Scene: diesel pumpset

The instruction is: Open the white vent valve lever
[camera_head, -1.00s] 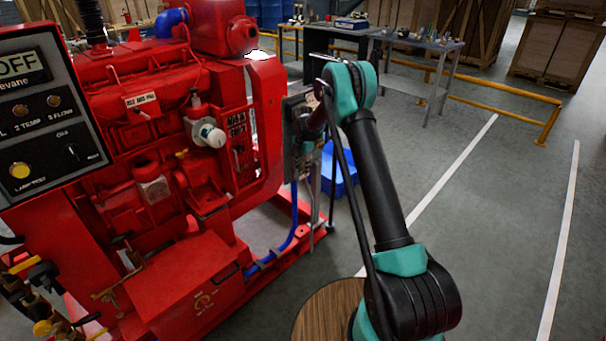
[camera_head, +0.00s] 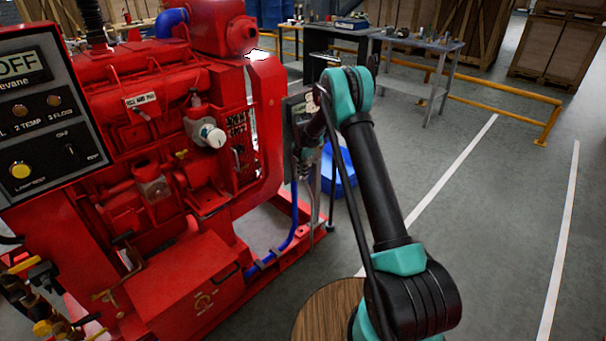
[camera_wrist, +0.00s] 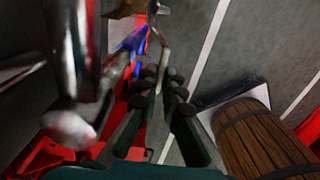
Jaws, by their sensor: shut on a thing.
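The white vent valve lever (camera_wrist: 164,43) shows in the wrist view as a thin, pale, bent handle. It runs down from brassy valve fittings (camera_wrist: 128,8) at the top edge to between my fingertips. My gripper (camera_wrist: 161,84) has its dark, padded fingertips close together on the lever's lower end. The pads hide the gripped part. In the head view my arm reaches to the grey panel beside the red engine (camera_head: 150,100); the lever and fingertips cannot be made out there.
A large shiny metal pipe (camera_wrist: 80,45) is close on the left in the wrist view. A wooden barrel-like thing (camera_wrist: 262,140) is at right. In the head view a blue bin (camera_head: 341,172) stands behind the panel. Open floor (camera_head: 480,210) lies to the right.

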